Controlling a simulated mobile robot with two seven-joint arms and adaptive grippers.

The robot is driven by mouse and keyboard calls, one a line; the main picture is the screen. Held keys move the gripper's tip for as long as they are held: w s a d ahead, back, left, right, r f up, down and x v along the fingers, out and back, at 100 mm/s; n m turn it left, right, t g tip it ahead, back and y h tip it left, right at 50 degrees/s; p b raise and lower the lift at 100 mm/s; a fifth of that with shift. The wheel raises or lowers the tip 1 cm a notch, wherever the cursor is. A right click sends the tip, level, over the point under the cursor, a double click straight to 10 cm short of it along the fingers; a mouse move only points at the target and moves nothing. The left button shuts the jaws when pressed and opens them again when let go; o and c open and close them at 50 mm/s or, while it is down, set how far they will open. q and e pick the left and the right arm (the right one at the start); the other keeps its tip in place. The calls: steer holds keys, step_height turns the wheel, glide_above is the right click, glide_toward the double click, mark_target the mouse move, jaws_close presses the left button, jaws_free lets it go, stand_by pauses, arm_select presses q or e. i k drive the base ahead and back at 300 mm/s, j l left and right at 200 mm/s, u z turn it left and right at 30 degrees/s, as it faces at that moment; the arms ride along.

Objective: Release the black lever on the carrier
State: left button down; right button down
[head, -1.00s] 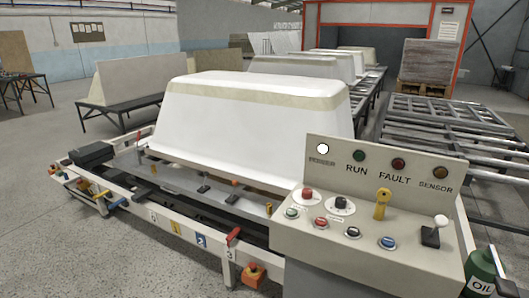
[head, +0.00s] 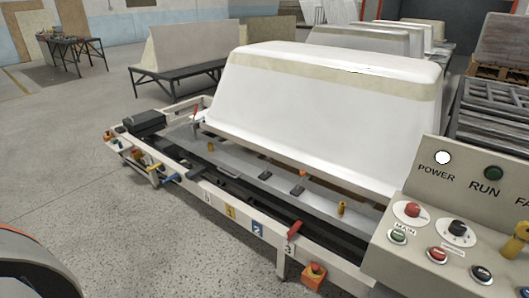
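The carrier (head: 335,208) is a grey plate on a long pale frame, under a big white tub shell (head: 320,105). Two small dark lever-like pieces lie on its near edge, one at the left (head: 266,175) and one at the right (head: 297,190). I cannot tell which is the black lever. Small yellow-brown pins (head: 342,208) stand on the same edge, another farther left (head: 210,147). Neither of my grippers is in view.
A control panel (head: 430,235) with buttons stands at the right. Red (head: 294,229), blue (head: 170,178) and yellow (head: 154,168) handles stick out along the frame. The floor at front left is mostly open.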

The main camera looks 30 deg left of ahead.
mark_target(269, 159)
steer(key=i+j, duration=0.2)
steer(key=j, duration=0.25)
steer(key=i+j+z, duration=0.1)
steer(key=j, duration=0.35)
steer(key=i+j, duration=0.2)
steer(key=j, duration=0.3)
steer(key=i+j+z, duration=0.1)
steer(key=j, duration=0.35)
steer(key=i+j, duration=0.25)
steer(key=j, duration=0.25)
steer(key=i+j+z, duration=0.1)
steer(key=j, duration=0.35)
steer(key=i+j, duration=0.15)
steer(key=j, duration=0.35)
steer(key=i+j, duration=0.15)
steer(key=j, duration=0.35)
steer(key=z, duration=0.05)
